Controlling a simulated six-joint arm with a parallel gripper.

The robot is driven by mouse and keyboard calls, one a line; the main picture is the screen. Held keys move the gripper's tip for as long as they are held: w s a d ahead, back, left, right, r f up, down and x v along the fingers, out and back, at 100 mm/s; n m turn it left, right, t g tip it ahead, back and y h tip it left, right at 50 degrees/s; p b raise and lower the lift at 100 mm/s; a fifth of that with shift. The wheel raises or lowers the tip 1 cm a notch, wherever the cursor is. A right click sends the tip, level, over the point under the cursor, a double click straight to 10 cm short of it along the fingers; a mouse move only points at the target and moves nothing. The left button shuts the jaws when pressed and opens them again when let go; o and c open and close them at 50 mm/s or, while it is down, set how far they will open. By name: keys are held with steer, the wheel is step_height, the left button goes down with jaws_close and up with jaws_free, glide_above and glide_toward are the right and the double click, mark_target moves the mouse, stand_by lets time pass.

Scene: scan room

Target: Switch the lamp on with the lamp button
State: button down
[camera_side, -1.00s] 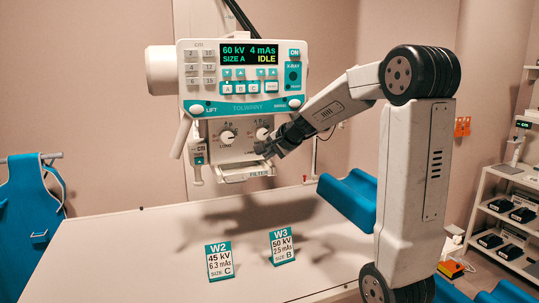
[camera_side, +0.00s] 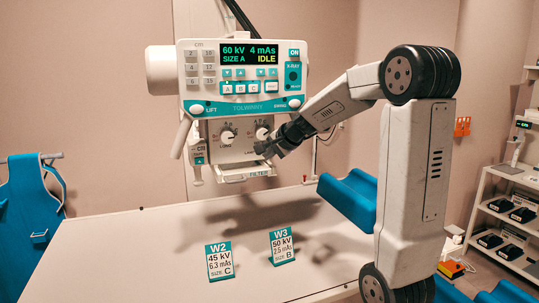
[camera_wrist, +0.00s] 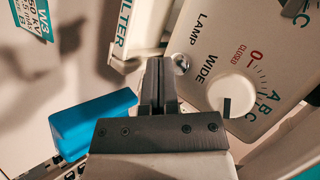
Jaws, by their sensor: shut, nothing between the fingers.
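The lamp button (camera_wrist: 181,63) is a small round silvery button beside the LAMP label on the grey collimator panel (camera_wrist: 214,60) in the wrist view. My gripper (camera_wrist: 158,64) is shut and empty, its fingertips just left of the button. Whether they touch it or stop short cannot be told. In the side view my gripper (camera_side: 262,149) is in front of the panel's lower right, below the right dial (camera_side: 262,133), and hides the button. No lit patch shows on the table.
The X-ray control head (camera_side: 243,75) above reads IDLE. The FILTER rail (camera_side: 245,174) is just below my fingertips. The white table (camera_side: 140,250) holds the W2 card (camera_side: 220,261) and W3 card (camera_side: 282,246). A blue pad (camera_side: 349,197) lies at the table's right.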

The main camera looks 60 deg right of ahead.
steer(key=shift+w+d, duration=0.1)
stand_by(0.6)
steer(key=shift+w+d, duration=0.2)
steer(key=shift+w+d, duration=0.3)
stand_by(1.1)
steer(key=shift+s+a, duration=0.1)
steer(key=shift+s, duration=0.05)
stand_by(0.3)
steer(key=shift+s+a, duration=0.45)
steer(key=shift+a, duration=0.05)
stand_by(0.3)
steer(key=shift+s+a, duration=1.75)
steer(key=shift+a+f, duration=0.1)
